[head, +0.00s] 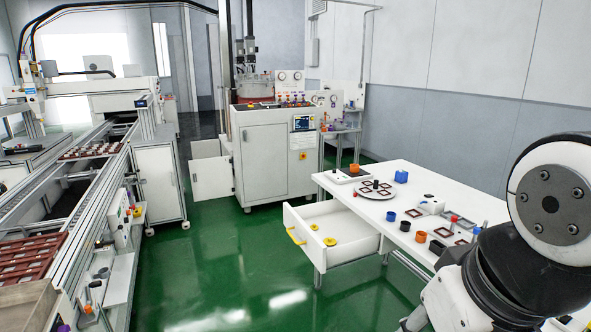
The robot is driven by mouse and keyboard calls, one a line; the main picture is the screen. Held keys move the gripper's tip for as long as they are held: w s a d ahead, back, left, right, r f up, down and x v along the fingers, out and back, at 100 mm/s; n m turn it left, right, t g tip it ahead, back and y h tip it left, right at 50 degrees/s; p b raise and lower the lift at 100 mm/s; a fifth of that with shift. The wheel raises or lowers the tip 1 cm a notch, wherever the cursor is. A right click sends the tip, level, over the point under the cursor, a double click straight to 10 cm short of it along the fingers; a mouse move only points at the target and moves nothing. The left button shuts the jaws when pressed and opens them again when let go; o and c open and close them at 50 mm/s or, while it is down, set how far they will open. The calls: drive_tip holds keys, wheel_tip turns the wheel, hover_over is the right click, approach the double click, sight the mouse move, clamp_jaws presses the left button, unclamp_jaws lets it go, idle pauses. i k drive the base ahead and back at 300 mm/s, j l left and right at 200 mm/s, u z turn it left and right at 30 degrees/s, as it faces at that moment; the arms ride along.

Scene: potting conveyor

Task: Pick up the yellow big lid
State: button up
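The open white drawer (345,255) under the table holds two small round yellow pieces. The larger-looking yellow piece (330,241) lies flat nearer the front right of the drawer floor. A smaller yellow piece (313,227) lies behind it to the left. Either could be a lid; at this distance I cannot tell for certain which is the big one. My arm fills the lower right corner, to the right of the drawer. My gripper is not visible, so its opening and contents are hidden.
A white machine cabinet (264,160) stands behind. Green floor (240,265) is free left of the drawer; a conveyor runs farther left.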

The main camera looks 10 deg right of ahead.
sight(330, 241)
drive_tip(key=i+l+z, duration=0.45)
drive_tip(key=i+z, duration=0.45)
drive_tip(key=i+l+u, duration=0.1)
drive_tip(key=i+u, duration=0.35)
drive_tip(key=i+l+u, duration=0.2)
drive_tip(key=u, duration=0.3)
drive_tip(key=i+l+u, duration=0.25)
drive_tip(key=u, duration=0.2)
drive_tip(key=l, duration=0.1)
